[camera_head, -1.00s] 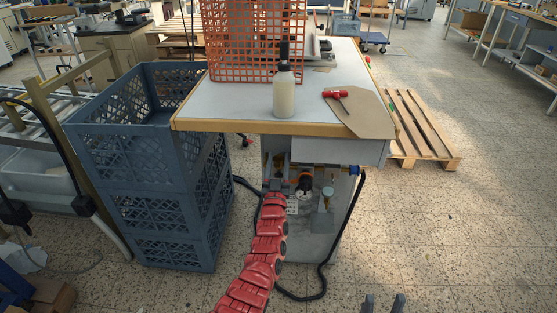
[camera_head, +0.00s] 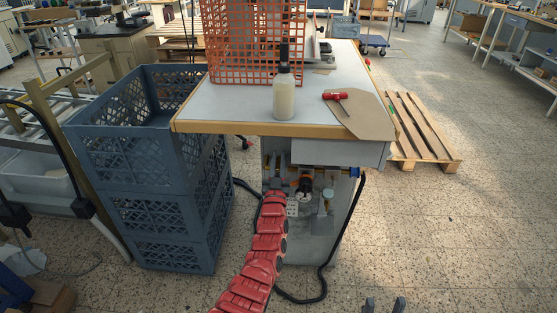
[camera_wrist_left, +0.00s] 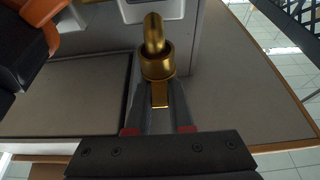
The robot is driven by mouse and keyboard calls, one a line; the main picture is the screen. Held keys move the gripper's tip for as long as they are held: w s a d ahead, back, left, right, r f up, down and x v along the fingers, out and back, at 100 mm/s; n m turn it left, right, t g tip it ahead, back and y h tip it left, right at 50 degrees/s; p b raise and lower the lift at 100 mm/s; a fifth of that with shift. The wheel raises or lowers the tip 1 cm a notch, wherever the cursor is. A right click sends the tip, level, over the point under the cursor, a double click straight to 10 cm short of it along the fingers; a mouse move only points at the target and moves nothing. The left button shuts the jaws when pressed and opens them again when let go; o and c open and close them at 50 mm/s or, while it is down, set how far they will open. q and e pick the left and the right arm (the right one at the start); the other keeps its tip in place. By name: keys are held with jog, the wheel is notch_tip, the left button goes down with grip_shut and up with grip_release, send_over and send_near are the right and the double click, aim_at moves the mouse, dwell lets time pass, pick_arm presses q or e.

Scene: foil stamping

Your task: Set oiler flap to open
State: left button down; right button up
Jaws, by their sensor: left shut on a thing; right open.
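A brass oiler (camera_wrist_left: 157,65) shows in the left wrist view, with a collar and a rounded brass cap standing up from it. I take the cap to be the oiler flap (camera_wrist_left: 153,33); I cannot tell how far open it is. My left gripper (camera_wrist_left: 160,105) is shut on the narrow brass part just below the collar. In the head view my left gripper (camera_head: 277,177) is under the table front, at the cabinet's fittings, and the oiler cannot be made out there. My right gripper (camera_head: 384,304) shows only as two separated dark fingertips at the bottom edge, open and empty.
A table (camera_head: 235,100) overhangs the fittings, with a bottle (camera_head: 284,97) and a red-handled tool (camera_head: 336,95) on top. Stacked blue-grey crates (camera_head: 130,150) stand left. A black hose (camera_head: 345,225) hangs right of the fittings. Open floor lies to the right.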

pick_arm(q)
jog(key=r+g+p, duration=0.2)
jog(key=p, duration=0.8)
jog(key=shift+w+g, duration=0.15)
jog(key=shift+g, duration=0.15)
jog(key=g+p, duration=0.1)
jog(key=p, duration=0.1)
jog(key=g+p, duration=0.1)
jog(key=p, duration=0.2)
jog(key=shift+w+f+p, duration=0.2)
jog(key=shift+w+p, duration=0.05)
jog(key=shift+p, duration=0.05)
jog(key=shift+f+g+p, duration=0.15)
jog(key=shift+g+p, duration=0.15)
jog(key=shift+p, duration=0.05)
jog(key=shift+w+f+g+p, duration=0.15)
jog(key=shift+g+p, duration=0.45)
jog(key=shift+p, duration=0.55)
jog(key=shift+w+g+p, duration=0.1)
jog(key=shift+g+p, duration=0.2)
jog(key=shift+p, duration=0.15)
jog(key=shift+f, duration=0.1)
